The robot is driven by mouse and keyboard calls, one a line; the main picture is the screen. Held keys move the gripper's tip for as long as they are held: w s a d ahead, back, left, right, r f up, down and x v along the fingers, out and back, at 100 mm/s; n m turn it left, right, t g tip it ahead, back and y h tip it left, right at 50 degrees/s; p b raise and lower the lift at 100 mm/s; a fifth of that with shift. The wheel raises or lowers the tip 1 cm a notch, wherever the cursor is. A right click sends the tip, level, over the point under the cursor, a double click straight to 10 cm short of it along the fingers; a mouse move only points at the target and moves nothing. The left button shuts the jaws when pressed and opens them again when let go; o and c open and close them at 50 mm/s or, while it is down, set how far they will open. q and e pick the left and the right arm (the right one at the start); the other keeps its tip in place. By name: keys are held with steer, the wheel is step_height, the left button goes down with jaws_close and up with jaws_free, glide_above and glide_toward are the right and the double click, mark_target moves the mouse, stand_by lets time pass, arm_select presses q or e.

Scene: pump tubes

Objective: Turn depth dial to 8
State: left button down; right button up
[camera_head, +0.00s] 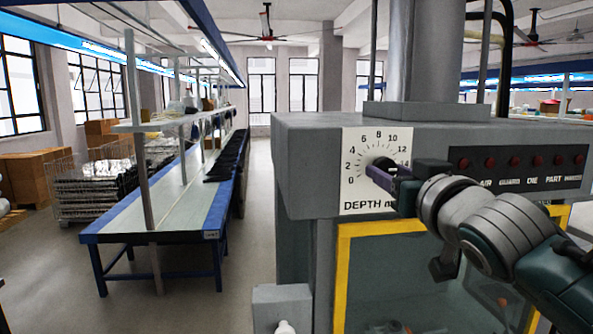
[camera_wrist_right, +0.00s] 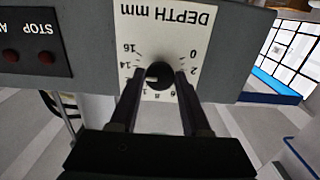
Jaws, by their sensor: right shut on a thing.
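The depth dial is a dark round knob (camera_head: 385,162) on a white scale plate (camera_head: 365,140) marked 0 up past 10 and lettered DEPTH, on the front of the grey machine. My right gripper (camera_head: 381,174) reaches it from the right and is shut on the knob. In the right wrist view the scale is upside down, and the knob (camera_wrist_right: 160,74) sits between the two dark fingers (camera_wrist_right: 159,84), one on each side. The fingers and wrist hide part of the scale, and I cannot tell which number the knob points to. My left gripper is not in view.
A row of red buttons (camera_head: 515,161) on a dark panel lies right of the dial, close to my right arm. A yellow-framed window (camera_head: 342,285) is below. A long blue-edged workbench (camera_head: 150,215) stands left, with open floor between it and the machine.

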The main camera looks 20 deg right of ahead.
jaws_close()
steer(key=n, duration=0.4)
steer(key=shift+n, duration=0.3)
steer(key=n, duration=0.4)
steer(key=shift+n, duration=0.3)
steer(key=n, duration=0.4)
steer(key=shift+r+n+p, duration=0.1)
steer(key=shift+n+p, duration=0.2)
steer(key=shift+p, duration=0.05)
steer(key=shift+n, duration=2.1)
